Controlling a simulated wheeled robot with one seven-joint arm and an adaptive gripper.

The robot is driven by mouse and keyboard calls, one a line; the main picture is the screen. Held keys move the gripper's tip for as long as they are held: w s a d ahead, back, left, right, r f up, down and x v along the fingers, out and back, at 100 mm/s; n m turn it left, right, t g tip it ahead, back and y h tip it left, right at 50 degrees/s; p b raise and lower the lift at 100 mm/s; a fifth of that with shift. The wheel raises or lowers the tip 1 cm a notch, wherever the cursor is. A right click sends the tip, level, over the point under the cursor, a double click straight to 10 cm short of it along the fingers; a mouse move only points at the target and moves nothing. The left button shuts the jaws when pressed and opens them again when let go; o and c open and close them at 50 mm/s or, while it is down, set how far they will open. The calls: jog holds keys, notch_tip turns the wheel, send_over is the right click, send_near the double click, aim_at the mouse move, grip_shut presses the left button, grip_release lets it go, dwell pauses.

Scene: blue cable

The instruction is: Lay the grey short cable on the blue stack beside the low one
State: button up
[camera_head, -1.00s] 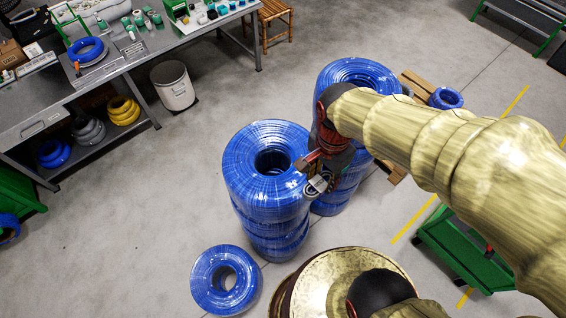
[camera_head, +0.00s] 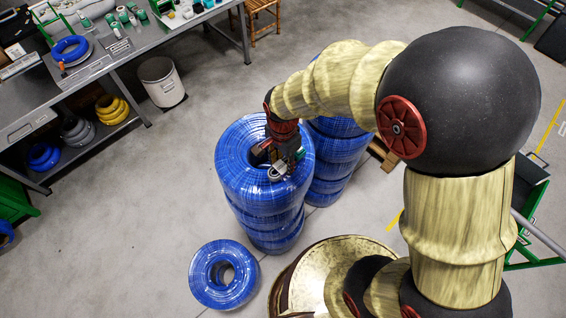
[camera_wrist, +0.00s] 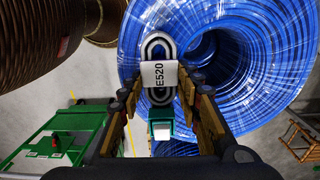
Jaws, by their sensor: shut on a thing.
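The grey short cable is a small looped bundle with a white "E520" label (camera_wrist: 159,74); it also shows small in the head view (camera_head: 278,171). My gripper (camera_wrist: 160,92) is shut on it, one finger on each side. In the head view my gripper (camera_head: 279,160) is over the front-right part of the top of the tall blue stack (camera_head: 262,205), close to its centre hole. The stack's top ring fills much of the wrist view (camera_wrist: 255,115). I cannot tell whether the cable touches it. The low blue coil (camera_head: 208,285) lies on the floor just in front of the tall stack.
A second blue stack (camera_head: 338,155) stands behind at the right, partly hidden by my arm. A grey workbench (camera_head: 85,88) with coils and small items is at the left, beside a white bin (camera_head: 163,85). The floor between is clear.

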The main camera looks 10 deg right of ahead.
jog(key=shift+f, duration=0.45)
jog(key=shift+f, duration=0.15)
jog(key=o, duration=1.2)
jog(key=shift+c, duration=0.2)
